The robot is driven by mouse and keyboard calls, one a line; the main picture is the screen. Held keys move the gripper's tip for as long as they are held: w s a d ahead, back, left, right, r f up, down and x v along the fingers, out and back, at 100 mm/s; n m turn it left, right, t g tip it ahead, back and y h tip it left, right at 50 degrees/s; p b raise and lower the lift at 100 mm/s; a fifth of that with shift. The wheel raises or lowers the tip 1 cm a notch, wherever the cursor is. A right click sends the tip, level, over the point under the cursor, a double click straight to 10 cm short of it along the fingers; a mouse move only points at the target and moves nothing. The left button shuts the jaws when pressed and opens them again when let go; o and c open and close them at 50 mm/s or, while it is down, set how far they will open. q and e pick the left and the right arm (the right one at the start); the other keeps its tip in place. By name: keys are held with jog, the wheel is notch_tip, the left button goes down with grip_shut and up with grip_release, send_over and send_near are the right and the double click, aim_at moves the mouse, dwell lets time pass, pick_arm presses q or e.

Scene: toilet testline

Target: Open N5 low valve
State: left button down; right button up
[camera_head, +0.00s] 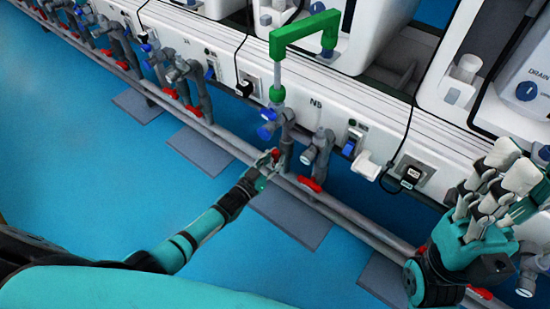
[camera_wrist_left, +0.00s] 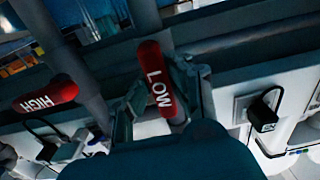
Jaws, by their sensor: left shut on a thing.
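The N5 low valve has a red handle marked LOW (camera_wrist_left: 157,78), which also shows as a small red tip (camera_head: 276,154) in the head view. My left gripper (camera_head: 268,168) is at this handle, below the N5 label (camera_head: 317,105). In the left wrist view its fingers (camera_wrist_left: 160,98) lie on both sides of the handle and are shut on it. A second red handle, marked HIGH (camera_wrist_left: 45,93), lies apart to the left in that view. My right gripper (camera_head: 490,195) is at the right of the head view, away from the valve; its jaw gap is not clear.
Grey pipes with several valves run along the white testline (camera_head: 205,70). A green pipe (camera_head: 304,32) rises above the N5 valves. Another red handle (camera_head: 310,184) is right of my left gripper. Black cables hang in front of the panel. The blue floor (camera_head: 90,190) is clear at left.

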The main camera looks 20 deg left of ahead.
pick_arm(q)
jog(key=shift+s+f, duration=0.1)
jog(key=c, duration=1.2)
grip_release()
jog(key=v, duration=1.2)
